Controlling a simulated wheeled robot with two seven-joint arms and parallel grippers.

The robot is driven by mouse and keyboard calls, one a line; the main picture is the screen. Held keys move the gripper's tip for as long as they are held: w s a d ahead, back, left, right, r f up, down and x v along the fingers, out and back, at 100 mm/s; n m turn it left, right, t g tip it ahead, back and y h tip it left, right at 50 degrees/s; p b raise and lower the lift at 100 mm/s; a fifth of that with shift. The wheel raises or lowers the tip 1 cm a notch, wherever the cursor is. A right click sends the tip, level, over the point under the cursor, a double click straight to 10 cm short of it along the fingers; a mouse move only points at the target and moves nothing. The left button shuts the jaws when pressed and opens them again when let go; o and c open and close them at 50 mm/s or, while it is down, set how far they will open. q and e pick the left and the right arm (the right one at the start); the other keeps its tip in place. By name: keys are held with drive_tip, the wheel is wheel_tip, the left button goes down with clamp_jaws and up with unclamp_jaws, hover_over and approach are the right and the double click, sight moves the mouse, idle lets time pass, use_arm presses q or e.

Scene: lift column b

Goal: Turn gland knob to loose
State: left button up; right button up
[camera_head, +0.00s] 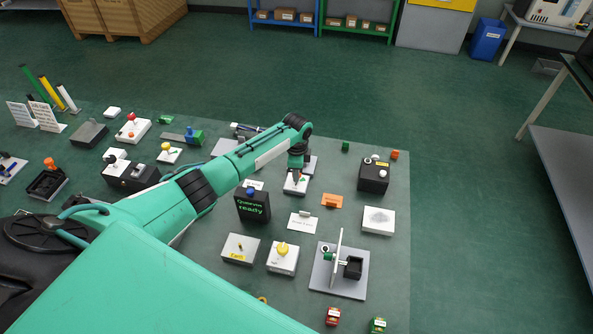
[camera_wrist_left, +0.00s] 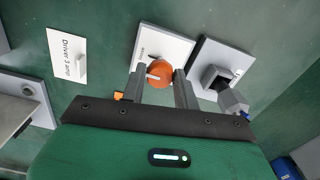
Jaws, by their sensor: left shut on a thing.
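In the head view my left gripper (camera_head: 297,164) points down over a small white box (camera_head: 294,187), and the knob is hidden there. My right gripper is not in view.
In the head view a black "ready" display (camera_head: 253,207), a dark box (camera_head: 373,177) and an orange block (camera_head: 332,201) stand nearby.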

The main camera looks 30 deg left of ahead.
use_arm(q)
drive_tip(key=o, duration=1)
drive_tip(key=shift+c, duration=0.2)
wheel_tip(320, 180, up, 14)
drive_tip(key=b, duration=0.2)
drive_tip(key=shift+b, duration=0.35)
drive_tip(key=shift+f, duration=0.15)
